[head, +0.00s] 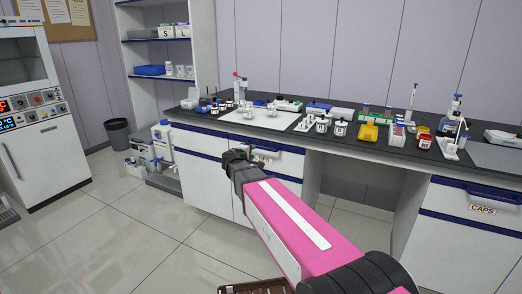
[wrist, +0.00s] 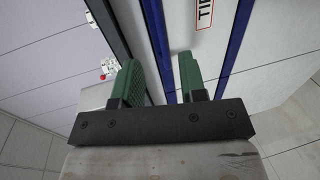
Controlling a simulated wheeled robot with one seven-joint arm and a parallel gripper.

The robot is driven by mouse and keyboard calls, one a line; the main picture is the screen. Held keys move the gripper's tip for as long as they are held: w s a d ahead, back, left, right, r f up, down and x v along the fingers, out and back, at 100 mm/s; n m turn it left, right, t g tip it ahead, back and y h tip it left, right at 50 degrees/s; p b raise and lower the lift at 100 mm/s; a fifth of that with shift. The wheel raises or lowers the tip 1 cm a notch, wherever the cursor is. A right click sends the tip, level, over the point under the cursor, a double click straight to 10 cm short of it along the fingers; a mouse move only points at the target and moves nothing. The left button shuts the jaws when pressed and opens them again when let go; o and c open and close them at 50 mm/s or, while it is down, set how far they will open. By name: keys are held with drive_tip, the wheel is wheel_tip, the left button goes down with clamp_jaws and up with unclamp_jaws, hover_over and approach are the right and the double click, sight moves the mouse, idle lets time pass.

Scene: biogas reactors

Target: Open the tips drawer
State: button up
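The tips drawer (wrist: 195,35) is a white front below the dark bench top, with a label reading "TIP" cut off at the top of the wrist view. A blue bar (wrist: 155,45) runs along its upper edge. In the head view the drawer (head: 287,162) is partly hidden behind my gripper (head: 238,165). In the wrist view my gripper (wrist: 158,65) is open, with its two green fingers apart. The blue bar shows in the gap between them. I cannot tell whether the fingers touch it. The drawer looks shut.
The black bench top (head: 385,150) carries bottles, racks and a yellow box (head: 369,132). A drawer labelled CAPS (head: 481,209) is at the right. A shelf unit (head: 168,45), a bin (head: 118,134) and a white machine (head: 40,115) stand left.

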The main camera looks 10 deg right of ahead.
sight(261, 148)
drive_tip(key=x, duration=1)
drive_tip(key=shift+w+d, duration=0.2)
clamp_jaws()
